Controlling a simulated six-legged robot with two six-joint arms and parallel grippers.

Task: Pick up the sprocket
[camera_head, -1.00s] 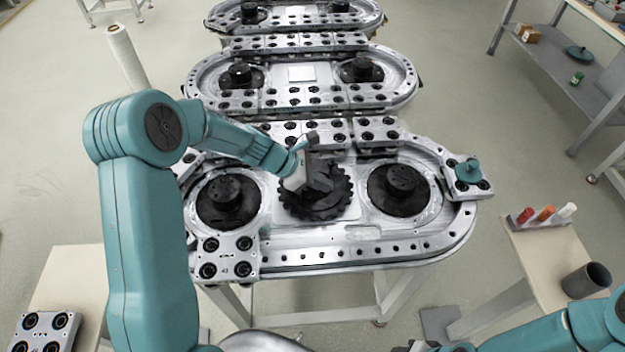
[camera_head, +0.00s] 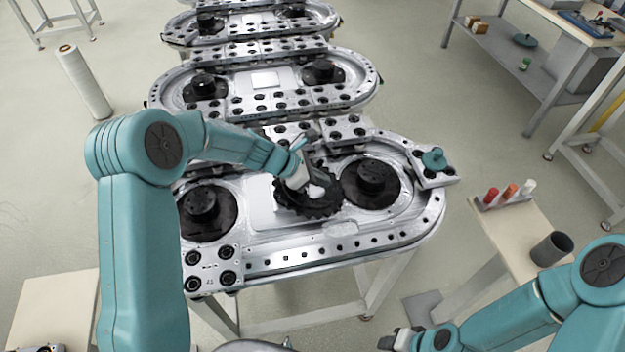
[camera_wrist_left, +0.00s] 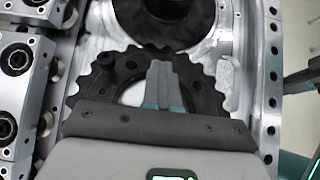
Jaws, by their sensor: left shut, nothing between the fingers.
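The black toothed sprocket (camera_head: 318,206) lies flat on the silver ring track (camera_head: 335,246), between two round black hubs. In the left wrist view the sprocket (camera_wrist_left: 205,85) fills the middle, with its teeth showing on both sides and part of its central opening visible. My left gripper (camera_head: 312,188) is over the sprocket, its fingers shut together with nothing between them. In the left wrist view the closed fingertips (camera_wrist_left: 160,68) point across the sprocket's opening; I cannot tell whether they touch it. My right gripper (camera_head: 392,341) is low at the bottom edge, its fingers too small to judge.
Black hubs stand left (camera_head: 200,208) and right (camera_head: 370,178) of the sprocket. A teal knob part (camera_head: 434,160) sits at the track's right end. A side table (camera_head: 510,222) holds coloured cylinders (camera_head: 510,191) and a dark cup (camera_head: 551,249). More ring tracks (camera_head: 265,78) stand behind.

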